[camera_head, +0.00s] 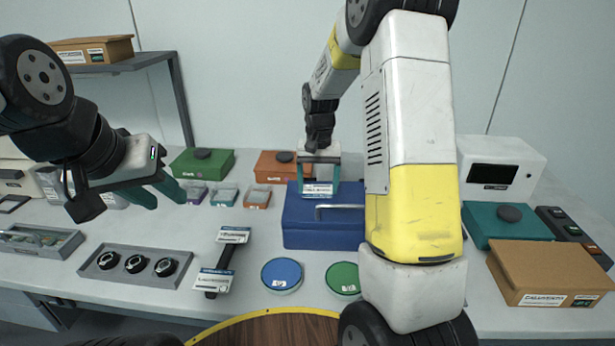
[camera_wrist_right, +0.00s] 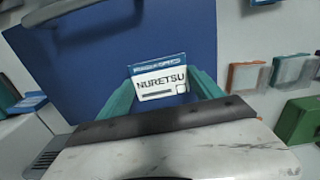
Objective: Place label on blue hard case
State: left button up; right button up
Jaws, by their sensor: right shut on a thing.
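The blue hard case (camera_head: 310,233) stands on the table in the middle of the head view, with a grey handle on its front; part of it is behind my right arm. It fills much of the right wrist view (camera_wrist_right: 175,40). My right gripper (camera_head: 319,186) is shut on a white and blue label (camera_head: 318,190) over the case's top. The label, marked NURETSU, sits between the teal fingertips in the right wrist view (camera_wrist_right: 160,82). I cannot tell whether it touches the case. My left gripper (camera_head: 163,194) is empty, its teal fingers apart, above the table at left.
A label stand (camera_head: 222,262) with labels stands front centre. Blue (camera_head: 282,275) and green (camera_head: 343,279) round tins are in front of the case. A tray of round black items (camera_head: 135,263) lies at left. A cardboard box (camera_head: 545,270) and teal case (camera_head: 507,224) are at right.

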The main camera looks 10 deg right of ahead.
aim_at(318, 191)
jog(key=shift+s+f, duration=0.25)
jog(key=shift+f, duration=0.5)
jog(key=o, duration=1.3)
jog(key=shift+d, duration=0.15)
notch_tip(318, 191, up, 13)
jog(key=s+a+r+n+t+y, duration=0.1)
jog(key=s+r+t, duration=0.2)
jog(key=s, duration=0.9)
jog(key=s+a+r+n+t+y, duration=0.1)
jog(key=s+a+r+n+t, duration=0.1)
jog(key=s, duration=1)
jog(key=shift+s+r+t, duration=0.15)
jog(key=shift+r+t, duration=0.35)
jog(key=shift+r, duration=0.3)
